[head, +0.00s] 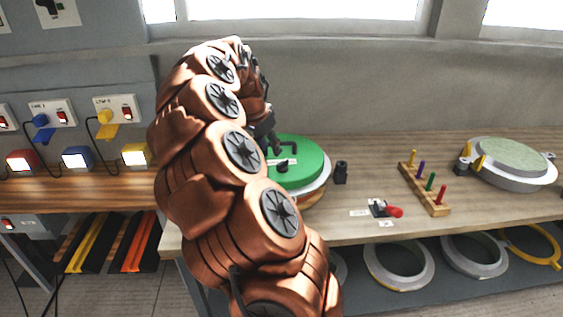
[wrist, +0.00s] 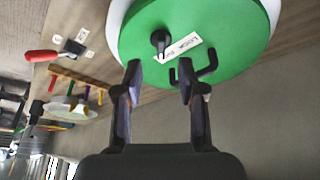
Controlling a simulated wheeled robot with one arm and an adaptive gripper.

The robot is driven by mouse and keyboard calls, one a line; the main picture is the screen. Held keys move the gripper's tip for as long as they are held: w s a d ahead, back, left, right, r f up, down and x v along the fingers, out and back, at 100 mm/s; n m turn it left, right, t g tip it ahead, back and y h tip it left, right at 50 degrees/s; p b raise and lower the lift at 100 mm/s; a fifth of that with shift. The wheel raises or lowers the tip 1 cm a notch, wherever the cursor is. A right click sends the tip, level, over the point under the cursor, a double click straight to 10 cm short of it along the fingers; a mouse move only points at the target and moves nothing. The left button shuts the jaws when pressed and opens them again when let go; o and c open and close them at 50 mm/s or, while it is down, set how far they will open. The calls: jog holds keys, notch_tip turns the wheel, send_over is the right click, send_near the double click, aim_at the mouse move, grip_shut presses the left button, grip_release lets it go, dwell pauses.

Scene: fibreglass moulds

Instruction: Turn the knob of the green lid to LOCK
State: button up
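The green lid (head: 308,168) lies on a round pale mould on the bench, partly behind my arm. In the wrist view the lid (wrist: 215,22) fills the upper middle. A black bar handle (wrist: 208,68) stands beside my right finger. My gripper (wrist: 159,70) is open and empty, apart from the knob. In the head view my arm hides most of the gripper.
A black cylinder (head: 341,172) stands right of the lid. A wall stands behind.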

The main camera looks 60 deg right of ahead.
aim_at(282, 162)
jog(key=shift+m, duration=0.3)
jog(key=shift+d+r+p+x, duration=0.15)
jog(key=shift+d+p+x, duration=0.15)
jog(key=shift+x, duration=1.35)
jog(key=shift+d+r+p+x, duration=0.1)
jog(key=shift+d+p+x, duration=0.15)
jog(key=shift+x, duration=1.45)
jog(key=shift+d+r+p+x, duration=0.2)
jog(key=shift+d+x, duration=0.2)
jog(key=shift+x, duration=1.25)
grip_shut()
